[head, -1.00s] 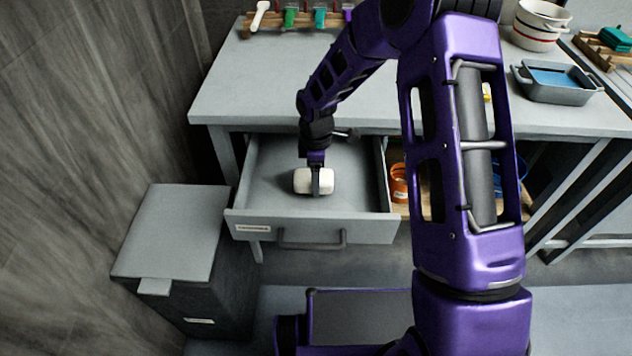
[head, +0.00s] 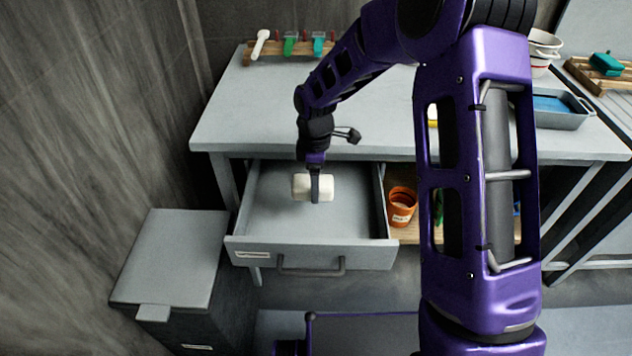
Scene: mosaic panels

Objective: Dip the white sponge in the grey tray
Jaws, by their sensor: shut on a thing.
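The white sponge (head: 325,188) is over the open drawer below the table, at the centre left. My gripper (head: 315,192) points down and is shut on the sponge, one dark finger showing across its front. I cannot tell how far the sponge is above the drawer floor. The grey tray (head: 566,121) with blue liquid in it stands on the table at the right, partly hidden behind my arm.
The open drawer (head: 270,222) juts out from the table (head: 250,110). An orange bucket (head: 402,205) stands on the shelf beside it. A grey bin (head: 172,262) is at the lower left. Bowls (head: 541,52) and a rack with a green item (head: 606,64) are at the back right.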

